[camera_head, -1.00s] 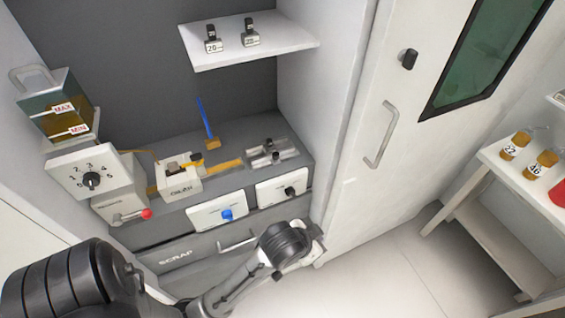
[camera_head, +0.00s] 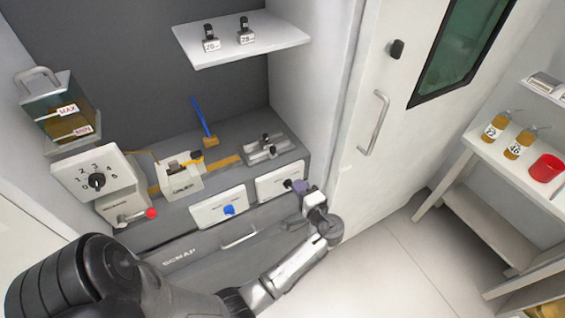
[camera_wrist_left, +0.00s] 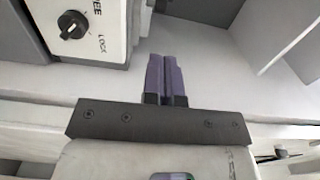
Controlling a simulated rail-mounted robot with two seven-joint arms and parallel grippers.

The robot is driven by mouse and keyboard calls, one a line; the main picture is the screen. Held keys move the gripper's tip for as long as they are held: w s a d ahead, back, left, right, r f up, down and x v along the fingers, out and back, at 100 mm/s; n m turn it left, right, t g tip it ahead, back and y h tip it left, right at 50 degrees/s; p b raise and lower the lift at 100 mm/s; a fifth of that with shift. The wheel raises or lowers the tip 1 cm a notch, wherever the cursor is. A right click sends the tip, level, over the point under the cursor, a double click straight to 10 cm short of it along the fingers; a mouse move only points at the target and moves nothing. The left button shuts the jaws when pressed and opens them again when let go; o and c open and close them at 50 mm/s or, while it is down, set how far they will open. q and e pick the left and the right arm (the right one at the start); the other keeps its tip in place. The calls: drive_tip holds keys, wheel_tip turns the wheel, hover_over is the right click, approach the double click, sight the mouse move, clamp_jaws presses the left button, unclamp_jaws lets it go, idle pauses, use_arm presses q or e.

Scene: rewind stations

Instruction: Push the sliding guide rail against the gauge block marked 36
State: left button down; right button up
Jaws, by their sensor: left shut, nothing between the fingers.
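The guide rail fixture (camera_head: 266,149) sits on the right end of the grey worktop, with light rails and small dark parts on it. No mark 36 is readable there. Two small dark-topped gauge blocks with white labels, the left one (camera_head: 211,41) and the right one (camera_head: 245,32), stand on the upper shelf. Their labels are not clear now. My left gripper (camera_head: 300,187) is shut and empty, low at the right end of the front panels. Its purple fingers (camera_wrist_left: 166,80) point ahead, right of a black knob (camera_wrist_left: 73,24) on a panel lettered LOCK. My right gripper is not in view.
A white panel with a blue knob (camera_head: 229,209) and the SCRAP drawer handle (camera_head: 239,237) are left of my gripper. The white door (camera_head: 345,170) stands at the right. The shelf (camera_head: 240,52) overhangs the worktop.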

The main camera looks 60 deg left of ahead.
sight(274, 153)
use_arm(q)
drive_tip(key=a, duration=1.4)
drive_tip(key=shift+w, duration=0.4)
drive_tip(key=shift+b, duration=0.3)
drive_tip(key=shift+a+f, duration=0.1)
drive_tip(key=shift+a, duration=0.7)
drive_tip(key=shift+d, duration=0.1)
